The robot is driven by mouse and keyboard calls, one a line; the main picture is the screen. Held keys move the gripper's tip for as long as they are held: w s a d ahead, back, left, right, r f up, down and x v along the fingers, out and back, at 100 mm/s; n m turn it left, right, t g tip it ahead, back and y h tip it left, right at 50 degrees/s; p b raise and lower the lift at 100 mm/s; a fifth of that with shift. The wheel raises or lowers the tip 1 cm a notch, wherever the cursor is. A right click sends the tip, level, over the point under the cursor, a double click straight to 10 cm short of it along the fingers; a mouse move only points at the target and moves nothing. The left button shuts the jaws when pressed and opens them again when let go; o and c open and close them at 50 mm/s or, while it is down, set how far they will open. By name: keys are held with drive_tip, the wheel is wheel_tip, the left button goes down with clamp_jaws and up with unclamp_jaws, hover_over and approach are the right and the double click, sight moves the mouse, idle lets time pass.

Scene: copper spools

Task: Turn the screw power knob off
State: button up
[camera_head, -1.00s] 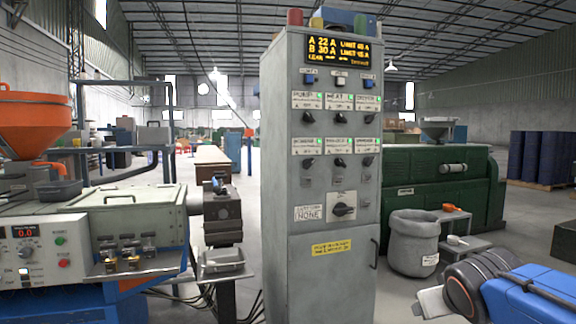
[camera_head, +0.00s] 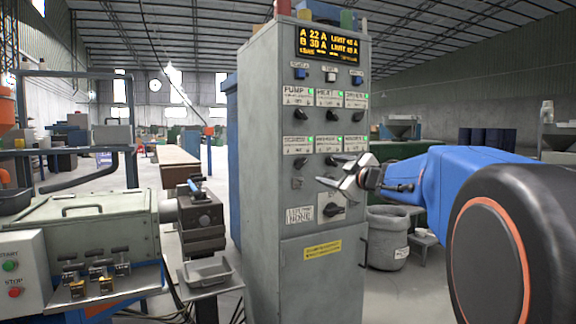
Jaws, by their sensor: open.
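The grey control cabinet (camera_head: 262,150) stands upright in the middle, with two rows of black rotary knobs under small labels and green lights. The upper row includes the pump knob (camera_head: 300,115) and the heat knob (camera_head: 332,115). The lower row shows a left knob (camera_head: 301,162) and a middle knob (camera_head: 331,160); its lettering is too small to read, so I cannot tell which knob is the screw's. My gripper (camera_head: 345,179) is open and empty in front of the panel's lower right, partly covering the area under the lower row. Contact with a knob cannot be told.
A larger switch (camera_head: 333,210) sits below my gripper on the cabinet. An amber display (camera_head: 329,44) is at its top. A machine with a metal tray (camera_head: 207,271) stands at left. A grey bin (camera_head: 388,240) stands behind at right. The aisle at left is open.

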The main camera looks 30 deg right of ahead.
sight(303, 164)
drive_tip(key=w, duration=1.7)
drive_tip(key=shift+w+a, duration=0.15)
drive_tip(key=shift+a, duration=0.15)
drive_tip(key=c, duration=1)
